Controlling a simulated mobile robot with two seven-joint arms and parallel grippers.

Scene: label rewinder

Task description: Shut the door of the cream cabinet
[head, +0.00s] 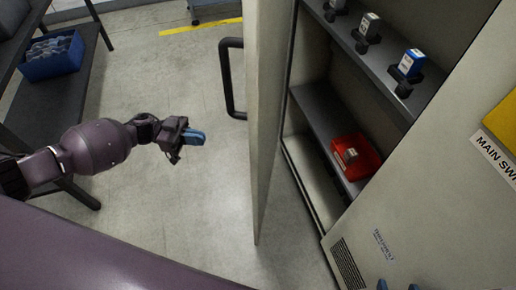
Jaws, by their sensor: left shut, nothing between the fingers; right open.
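The cream cabinet (400,200) stands at the right of the head view. Its door (261,120) is open and swung out toward me, seen nearly edge-on. A black bar handle (228,80) sticks out from the door's left side. My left gripper (200,136), with blue fingertips, is shut and empty. It is to the left of the door and apart from it, lower in the picture than most of the handle. Only the blue fingertips of my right gripper (397,286) show at the bottom edge, in front of the cabinet's lower front; it is open.
Dark shelves (320,118) inside the cabinet hold a red bin (357,158) and several small boxes. A dark table with a blue bin (52,58) stands at left. Pale floor (180,70) with a yellow line (200,26) lies clear left of the door.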

